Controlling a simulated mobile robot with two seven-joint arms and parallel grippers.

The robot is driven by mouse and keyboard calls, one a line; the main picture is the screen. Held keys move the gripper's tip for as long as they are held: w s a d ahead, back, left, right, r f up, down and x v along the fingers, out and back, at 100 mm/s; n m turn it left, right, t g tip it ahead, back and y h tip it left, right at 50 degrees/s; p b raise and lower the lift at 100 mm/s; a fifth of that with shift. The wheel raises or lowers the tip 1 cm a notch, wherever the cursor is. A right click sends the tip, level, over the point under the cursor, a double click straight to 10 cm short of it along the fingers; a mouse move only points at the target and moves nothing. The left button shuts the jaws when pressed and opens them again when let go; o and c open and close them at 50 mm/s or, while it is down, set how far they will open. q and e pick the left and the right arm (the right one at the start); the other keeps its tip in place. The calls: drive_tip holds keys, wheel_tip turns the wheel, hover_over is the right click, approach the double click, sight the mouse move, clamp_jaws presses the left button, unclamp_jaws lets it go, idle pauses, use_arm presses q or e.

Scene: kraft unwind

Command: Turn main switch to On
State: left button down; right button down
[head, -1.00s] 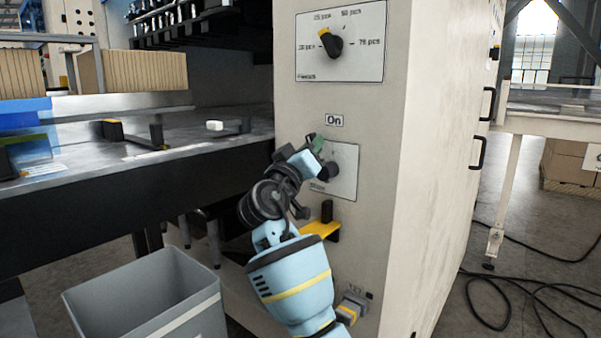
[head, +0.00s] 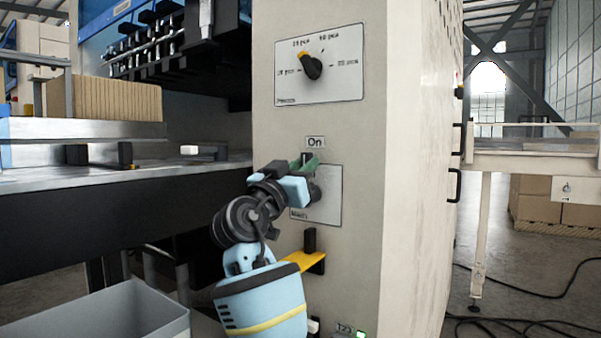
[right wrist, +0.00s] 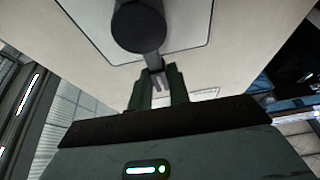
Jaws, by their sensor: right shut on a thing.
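The main switch (head: 317,196) sits on a pale plate on the front of the beige cabinet, under the On label (head: 315,142). My right gripper (head: 306,163) is at the switch, its green fingers just below the label. In the right wrist view, the switch's round black hub (right wrist: 138,26) is close to the camera, and its lever runs between the fingers (right wrist: 157,84), which are shut on it. The lever points up, roughly toward On. Part of the plate and switch is hidden behind my gripper. My left gripper is not in view.
A selector dial (head: 311,67) is above the switch. A yellow bracket (head: 305,261) with a black post sticks out below it. A small green light (head: 361,335) shows low on the cabinet. A grey bin (head: 110,318) stands at lower left, below a metal table (head: 60,180).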

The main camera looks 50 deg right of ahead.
drive_tip(key=c, duration=1.3)
unclamp_jaws()
drive_tip(key=shift+s, duration=0.1)
drive_tip(key=shift+v, duration=3.95)
